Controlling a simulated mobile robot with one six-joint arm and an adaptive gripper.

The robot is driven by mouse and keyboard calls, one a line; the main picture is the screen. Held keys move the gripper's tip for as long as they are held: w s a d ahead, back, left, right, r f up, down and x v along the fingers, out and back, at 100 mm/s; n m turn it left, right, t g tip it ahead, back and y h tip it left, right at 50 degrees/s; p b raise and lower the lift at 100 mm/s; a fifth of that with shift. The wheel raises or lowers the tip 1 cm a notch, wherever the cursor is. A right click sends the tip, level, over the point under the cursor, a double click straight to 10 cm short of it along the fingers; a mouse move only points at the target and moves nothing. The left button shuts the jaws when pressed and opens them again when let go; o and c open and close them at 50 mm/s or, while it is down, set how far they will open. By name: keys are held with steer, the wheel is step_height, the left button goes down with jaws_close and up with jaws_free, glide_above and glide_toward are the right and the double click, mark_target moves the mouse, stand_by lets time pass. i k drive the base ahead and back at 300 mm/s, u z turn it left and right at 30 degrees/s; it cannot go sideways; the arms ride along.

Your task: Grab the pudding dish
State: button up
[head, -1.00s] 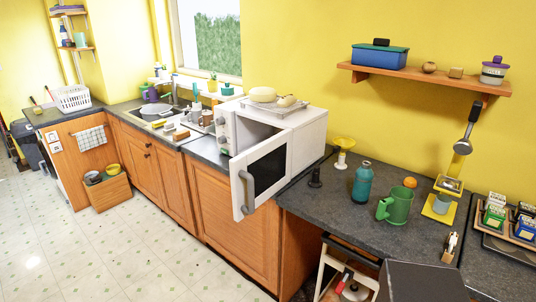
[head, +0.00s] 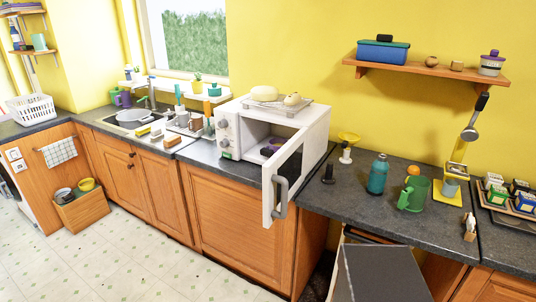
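A small purple dish (head: 271,147) sits inside the open white microwave (head: 230,130), towards the right of its cavity. It may be the pudding dish, but it is too small to tell what it holds. The microwave door (head: 297,178) stands wide open, swung out past the counter's front edge, with its grey handle (head: 279,196) out over the floor. The door's edge stands close to the dish in this view. My gripper is not in view.
A tray with a pale round item (head: 264,93) lies on top of the microwave. Tiled floor (head: 130,250) in front of the cabinets looks clear.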

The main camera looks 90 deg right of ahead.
mark_target(276, 143)
steer(key=i, duration=1.3)
steer(key=z, duration=5.4)
steer(key=i, duration=0.15)
steer(key=u, duration=2.9)
steer(key=i, duration=0.25)
steer(key=z, duration=0.25)
